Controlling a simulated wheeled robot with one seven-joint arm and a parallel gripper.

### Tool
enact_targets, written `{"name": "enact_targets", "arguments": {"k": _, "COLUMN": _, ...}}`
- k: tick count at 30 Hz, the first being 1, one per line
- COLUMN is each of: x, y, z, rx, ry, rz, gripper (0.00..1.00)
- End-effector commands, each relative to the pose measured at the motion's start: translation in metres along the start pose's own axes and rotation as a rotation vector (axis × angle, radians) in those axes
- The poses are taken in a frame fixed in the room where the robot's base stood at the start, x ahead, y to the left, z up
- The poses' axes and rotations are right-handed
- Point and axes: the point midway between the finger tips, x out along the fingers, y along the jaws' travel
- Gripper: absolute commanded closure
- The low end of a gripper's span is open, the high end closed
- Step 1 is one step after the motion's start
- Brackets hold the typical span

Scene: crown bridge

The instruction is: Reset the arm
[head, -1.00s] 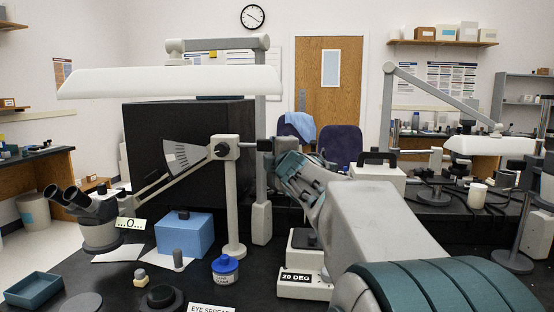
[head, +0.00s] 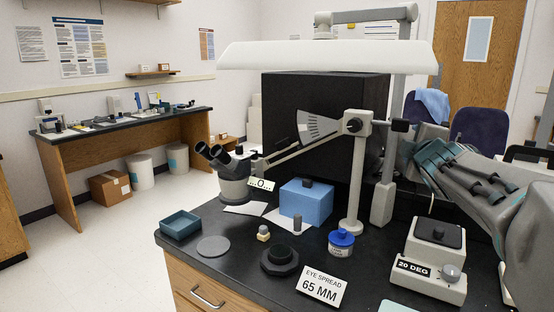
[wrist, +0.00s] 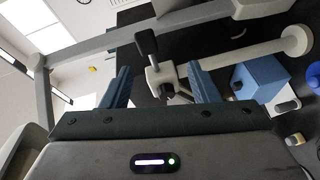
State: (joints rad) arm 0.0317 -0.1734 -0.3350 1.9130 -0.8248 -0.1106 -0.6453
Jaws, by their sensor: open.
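My gripper (wrist: 160,82) shows in the wrist view with its two blue fingers apart and nothing held between them. Beyond the fingers are the grey clamp with a dark knob (wrist: 150,45) and its pale post (wrist: 265,48). I cannot tell how far they are from the fingertips. In the head view my arm reaches in from the right, and the gripper itself is not clearly visible, with the lamp stand (head: 383,200) beside the arm's far end.
The dark bench (head: 215,265) holds a microscope (head: 232,175), a blue box (head: 306,203), a blue-lidded jar (head: 341,243), a "20 DEG" device (head: 430,260), an "EYE SPREAD 65 MM" sign (head: 319,287) and a teal tray (head: 180,223). A long white lamp (head: 325,56) hangs above. Open floor (head: 115,245) lies left.

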Motion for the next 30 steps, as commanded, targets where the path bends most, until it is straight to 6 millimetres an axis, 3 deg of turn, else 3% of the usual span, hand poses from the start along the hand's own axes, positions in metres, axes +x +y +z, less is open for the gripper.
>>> {"name": "enact_targets", "arguments": {"k": 2, "x": -0.015, "y": 0.004, "z": -0.009, "rx": 0.127, "ry": -0.039, "rz": -0.078, "gripper": 0.45}}
{"name": "enact_targets", "arguments": {"k": 11, "x": -0.097, "y": -0.056, "z": -0.039, "rx": 0.618, "ry": -0.284, "rz": -0.459, "gripper": 0.45}}
{"name": "enact_targets", "arguments": {"k": 21, "x": -0.237, "y": -0.117, "z": -0.080, "rx": 0.963, "ry": -0.674, "rz": -0.871, "gripper": 0.45}}
{"name": "enact_targets", "arguments": {"k": 24, "x": -0.267, "y": -0.127, "z": -0.086, "rx": 1.006, "ry": -0.764, "rz": -0.941, "gripper": 0.45}}
{"name": "enact_targets", "arguments": {"k": 30, "x": -0.292, "y": -0.138, "z": -0.091, "rx": 1.036, "ry": -0.841, "rz": -0.997, "gripper": 0.45}}
